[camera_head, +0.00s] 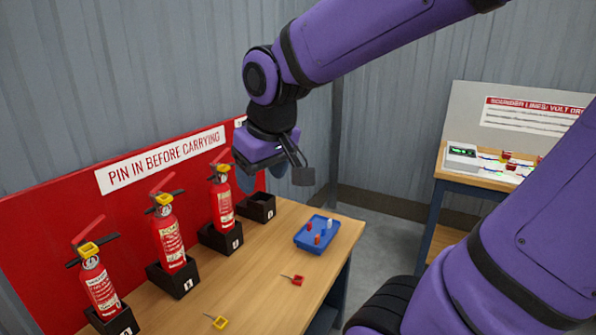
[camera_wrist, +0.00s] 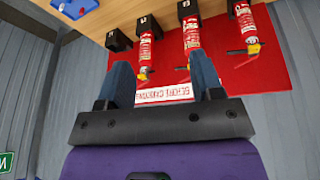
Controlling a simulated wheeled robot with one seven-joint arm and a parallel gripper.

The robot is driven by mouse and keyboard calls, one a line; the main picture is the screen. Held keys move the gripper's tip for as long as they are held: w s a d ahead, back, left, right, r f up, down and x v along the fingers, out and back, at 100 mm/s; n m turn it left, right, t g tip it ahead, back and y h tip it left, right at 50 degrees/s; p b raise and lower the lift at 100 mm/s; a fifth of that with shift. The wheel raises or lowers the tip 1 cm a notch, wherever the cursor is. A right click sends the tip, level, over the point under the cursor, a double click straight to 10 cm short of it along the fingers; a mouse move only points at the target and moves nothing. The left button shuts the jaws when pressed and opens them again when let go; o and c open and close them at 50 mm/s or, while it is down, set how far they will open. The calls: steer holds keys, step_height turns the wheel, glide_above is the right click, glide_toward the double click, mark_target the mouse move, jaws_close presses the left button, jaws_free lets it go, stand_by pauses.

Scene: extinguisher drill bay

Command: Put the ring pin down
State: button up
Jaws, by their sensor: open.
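My gripper (camera_head: 260,176) is raised above the back of the bench, near the rightmost extinguisher and the empty holder. In the wrist view its two blue fingers (camera_wrist: 163,70) are wide apart with nothing between them. A ring pin with a red tag (camera_head: 296,280) lies on the bench front, left of the blue tray. Another ring pin with a yellow tag (camera_head: 217,322) lies nearer, at the picture's lower edge. Both pins lie flat on the wood, well apart from my gripper. Neither can be made out in the wrist view.
Three red extinguishers (camera_head: 169,240) stand in black holders along the red back board (camera_head: 60,220). A fourth holder (camera_head: 258,207) is empty. A blue tray (camera_head: 300,243) with several small red and white pieces sits at the bench's right end. Bare wood surrounds the pins.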

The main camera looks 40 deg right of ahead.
steer(key=s+r+t, duration=0.1)
steer(key=s+r, duration=0.2)
steer(key=s, duration=0.6)
steer(key=shift+y, duration=0.3)
